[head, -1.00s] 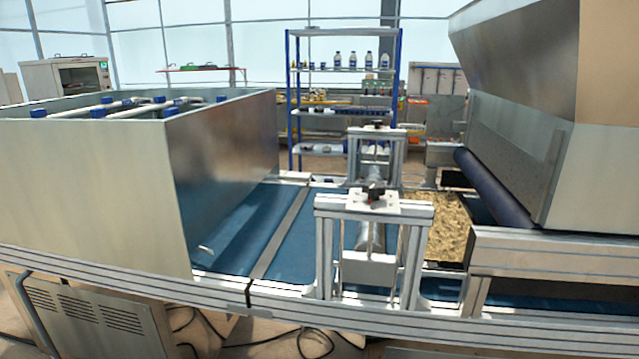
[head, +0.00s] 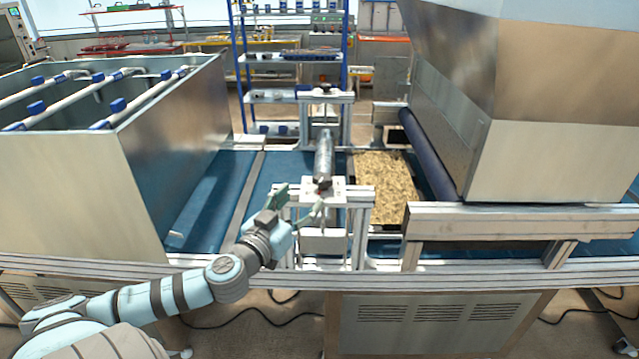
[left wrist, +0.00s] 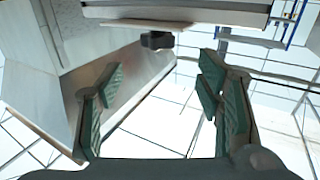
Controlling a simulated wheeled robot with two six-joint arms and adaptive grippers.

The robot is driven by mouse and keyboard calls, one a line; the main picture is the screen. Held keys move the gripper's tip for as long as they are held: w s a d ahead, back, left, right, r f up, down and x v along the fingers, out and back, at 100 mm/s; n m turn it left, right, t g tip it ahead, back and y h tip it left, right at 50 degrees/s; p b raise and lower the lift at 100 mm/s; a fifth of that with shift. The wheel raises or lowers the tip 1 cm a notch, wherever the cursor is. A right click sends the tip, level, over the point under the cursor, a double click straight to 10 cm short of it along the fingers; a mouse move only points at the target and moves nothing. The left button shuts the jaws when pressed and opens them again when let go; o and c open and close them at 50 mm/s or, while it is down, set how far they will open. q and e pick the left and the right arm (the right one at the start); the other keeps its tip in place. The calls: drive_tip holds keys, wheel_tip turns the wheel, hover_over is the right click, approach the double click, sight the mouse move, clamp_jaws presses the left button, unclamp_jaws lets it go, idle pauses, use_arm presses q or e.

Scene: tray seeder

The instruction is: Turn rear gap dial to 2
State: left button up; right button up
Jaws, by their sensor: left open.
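Two metal gap frames cross the blue conveyor, each with a dark dial on top. The far frame's dial (head: 323,89) stands clear behind the roller. The near frame (head: 360,194) carries a pale plate, and its dial is largely hidden by my left gripper (head: 301,197). That gripper is open and empty, at the top left of the near frame, with green-padded fingers. In the left wrist view, a dark knob (left wrist: 157,40) on a metal plate sits beyond and between the open fingers (left wrist: 160,78). No dial numbers are readable. My right gripper is out of view.
A large metal box (head: 75,180) with blue-clipped pipes stands at left. A metal hopper (head: 560,150) stands at right. A soil-filled tray (head: 385,185) lies on the belt (head: 270,178) beside the near frame. Metal rails run along the front edge.

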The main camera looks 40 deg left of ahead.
sight(319, 183)
use_arm(q)
drive_tip(key=w, duration=0.3)
drive_tip(key=w+a, duration=0.1)
drive_tip(key=w, duration=0.2)
drive_tip(key=w+p, duration=0.1)
drive_tip(key=w, duration=0.2)
drive_tip(key=shift+w+a, duration=0.2)
drive_tip(key=shift+a, duration=0.05)
drive_tip(key=c, duration=1.2)
drive_tip(key=shift+y, duration=0.3)
